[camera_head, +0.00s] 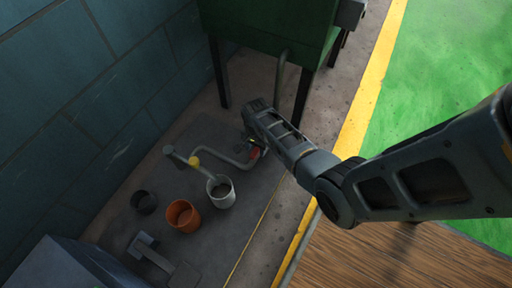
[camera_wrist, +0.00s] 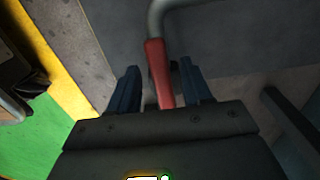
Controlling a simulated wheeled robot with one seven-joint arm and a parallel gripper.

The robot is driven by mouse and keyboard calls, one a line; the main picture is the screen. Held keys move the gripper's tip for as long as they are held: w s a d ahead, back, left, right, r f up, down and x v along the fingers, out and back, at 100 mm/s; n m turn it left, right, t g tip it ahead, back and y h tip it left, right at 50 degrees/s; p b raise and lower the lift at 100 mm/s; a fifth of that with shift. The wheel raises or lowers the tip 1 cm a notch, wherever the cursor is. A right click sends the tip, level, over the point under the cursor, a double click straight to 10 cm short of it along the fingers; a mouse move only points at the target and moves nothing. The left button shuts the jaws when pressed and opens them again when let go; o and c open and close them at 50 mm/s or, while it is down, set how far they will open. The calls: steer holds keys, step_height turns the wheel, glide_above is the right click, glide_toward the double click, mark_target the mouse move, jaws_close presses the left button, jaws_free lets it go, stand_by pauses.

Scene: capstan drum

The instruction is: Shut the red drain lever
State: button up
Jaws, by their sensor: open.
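The red drain lever (camera_wrist: 157,75) is a red sleeve on the end of a bent grey pipe or rod (camera_wrist: 160,18). In the wrist view it lies between the two dark blue fingers of my gripper (camera_wrist: 158,68), which are open with a gap showing on each side of it. In the head view only a small red bit of the lever (camera_head: 255,153) shows beside my gripper (camera_head: 248,140); the fingertips are mostly hidden there. The grey pipe (camera_head: 232,160) runs left from it towards a yellow fitting (camera_head: 194,160).
A grey bucket (camera_head: 221,192), an orange bucket (camera_head: 183,215) and a dark bucket (camera_head: 144,201) stand on the floor. A green tank or cabinet (camera_head: 265,25) on black legs stands above. A teal wall (camera_head: 70,90) bounds the left. A wooden surface (camera_head: 390,258) lies at lower right.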

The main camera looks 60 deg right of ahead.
steer(key=shift+c, duration=0.4)
jaws_close()
steer(key=shift+s+r, duration=0.1)
steer(key=s+d+n+p, duration=0.4)
steer(key=n, duration=1.4)
steer(key=shift+s+d, duration=0.15)
steer(key=shift+d, duration=0.2)
stand_by(0.6)
